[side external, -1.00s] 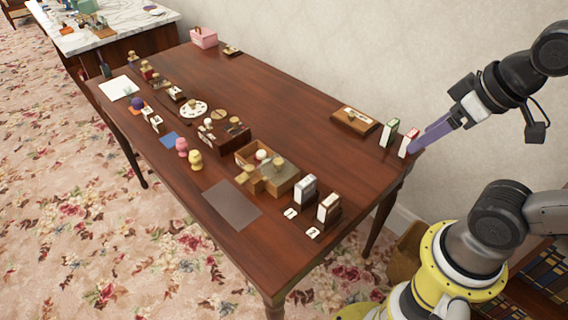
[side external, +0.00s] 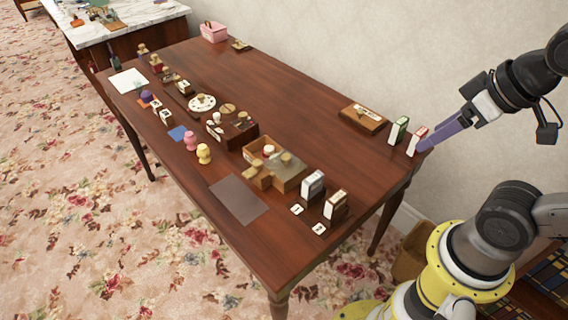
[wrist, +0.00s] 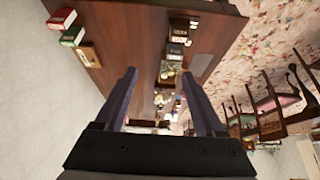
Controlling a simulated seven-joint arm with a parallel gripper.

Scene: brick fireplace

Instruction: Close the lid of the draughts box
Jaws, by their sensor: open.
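No box is plainly marked as the draughts box. One candidate is a light wooden box (side external: 287,182) near the front of the table, partly open at the top, with small knobs or pieces on it. Another is a flat wooden case (side external: 363,117) with a pale label, which looks shut and also shows in the wrist view (wrist: 90,55). My gripper (side external: 424,146) is empty above the table's right end, in front of the red-and-white box as seen from the side. Its two long purple fingers are apart in the wrist view (wrist: 158,78).
A green box (side external: 398,129) and a red-and-white box (side external: 416,140) stand upright near my gripper. Two upright boxes (side external: 324,192) stand at the front right. A dark wooden box (side external: 240,133) and small figures (side external: 204,153) are farther left. The table's middle back (side external: 290,95) is clear.

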